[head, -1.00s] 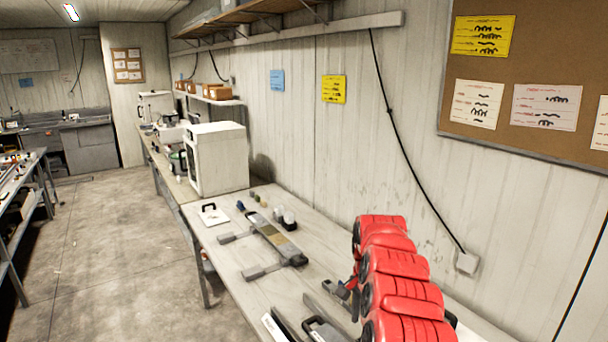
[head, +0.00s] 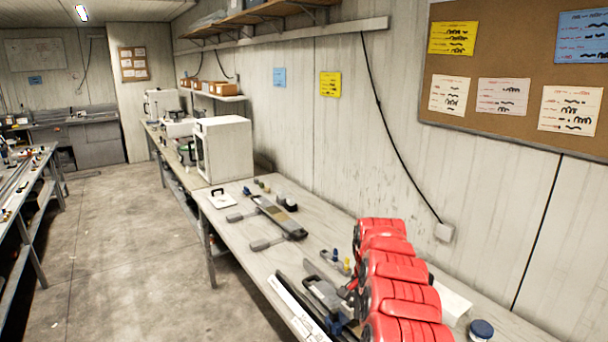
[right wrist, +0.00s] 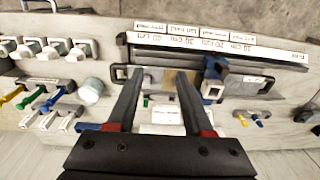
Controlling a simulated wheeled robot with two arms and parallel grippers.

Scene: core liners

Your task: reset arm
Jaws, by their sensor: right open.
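My right arm (head: 392,275), red and segmented, reaches over the near end of the long workbench (head: 222,222) in the head view. Its gripper is mostly hidden there behind the arm. In the right wrist view my right gripper (right wrist: 156,76) has two dark fingers spread apart, with nothing held between them. Below the fingers lies a long dark tray (right wrist: 270,57) with white labels along its edge. A blue and white tool (right wrist: 212,82) lies just right of the fingers. My left gripper is not in view.
A grey frame-like device (head: 277,217) and a white cabinet (head: 224,148) stand farther along the bench. A blue-lidded jar (head: 481,329) stands at its near right. Several small tools and white holders (right wrist: 50,48) fill the wrist view's left. The floor (head: 120,235) left is clear.

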